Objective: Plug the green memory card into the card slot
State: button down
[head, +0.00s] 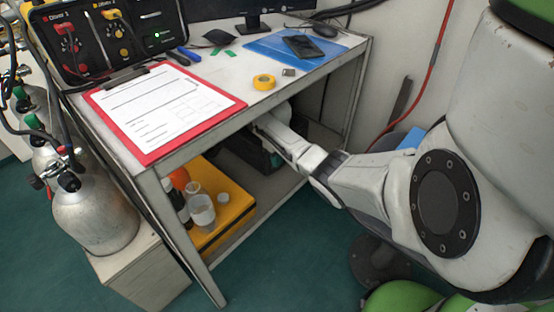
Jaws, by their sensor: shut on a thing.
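My arm (335,170) reaches in below the table top from the right. Its far end passes behind the table's front edge, so my gripper and whatever it holds are hidden. I cannot make out the green memory card in a grip. Small flat green pieces (230,53) lie on the table near the back; I cannot tell whether one is a memory card. I cannot make out the card slot. A black panel case (150,20) with a small green light stands at the back left of the table.
On the table (228,128) are a red clipboard (150,158) with paper, yellow tape (264,82), and a blue mat (265,45) bearing a dark device (303,46). Below are a yellow case (238,205) with containers and a dark box (250,150). Metal cylinders (95,215) stand left.

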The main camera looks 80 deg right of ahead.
jog(key=c, duration=1.1)
grip_release()
jog(key=shift+c, duration=0.2)
notch_tip(320, 180, up, 8)
jog(key=p, duration=0.3)
jog(key=shift+f, duration=0.25)
jog(key=shift+w, duration=0.1)
